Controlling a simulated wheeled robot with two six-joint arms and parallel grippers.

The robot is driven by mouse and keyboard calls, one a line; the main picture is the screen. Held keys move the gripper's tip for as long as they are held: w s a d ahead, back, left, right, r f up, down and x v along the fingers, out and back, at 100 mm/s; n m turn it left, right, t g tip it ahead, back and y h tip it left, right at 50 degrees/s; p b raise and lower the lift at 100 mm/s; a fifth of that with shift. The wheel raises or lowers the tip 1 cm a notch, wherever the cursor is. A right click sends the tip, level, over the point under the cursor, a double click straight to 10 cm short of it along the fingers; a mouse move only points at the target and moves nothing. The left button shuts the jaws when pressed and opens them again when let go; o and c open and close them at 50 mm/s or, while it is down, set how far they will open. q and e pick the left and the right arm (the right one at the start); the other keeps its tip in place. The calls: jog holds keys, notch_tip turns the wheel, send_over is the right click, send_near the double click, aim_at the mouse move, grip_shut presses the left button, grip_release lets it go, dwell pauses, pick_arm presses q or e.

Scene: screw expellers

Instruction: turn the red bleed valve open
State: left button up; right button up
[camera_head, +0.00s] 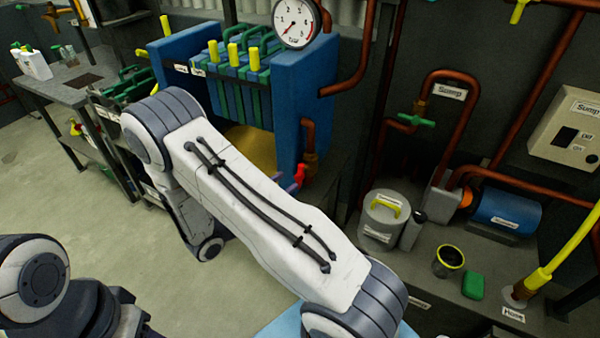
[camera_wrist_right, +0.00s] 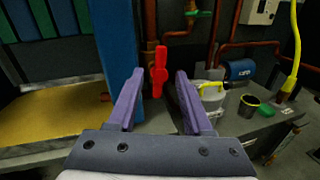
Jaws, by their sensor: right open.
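The red bleed valve (camera_head: 301,175) sits low on the right side of the blue press frame, just below a copper pipe fitting. In the right wrist view the red valve handle (camera_wrist_right: 159,72) stands upright, framed between the two purple fingers. My right gripper (camera_wrist_right: 158,82) is open and empty, with one finger on each side of the handle in the picture. I cannot tell if either finger touches it. In the head view my right arm hides most of the gripper; only a bit of purple finger (camera_head: 290,187) shows beside the valve. My left gripper is out of view.
A pressure gauge (camera_head: 297,22) tops the blue press frame (camera_head: 305,100). Copper pipes run close by on the right. A grey canister (camera_head: 383,222), a blue pump (camera_head: 505,211), a dark cup (camera_head: 448,262) and a green block (camera_head: 473,286) stand on the right bench. The floor at left is clear.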

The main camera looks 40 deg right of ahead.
aim_at(298, 173)
jog(key=d, duration=0.6)
jog(key=shift+w+d, duration=0.4)
grip_shut()
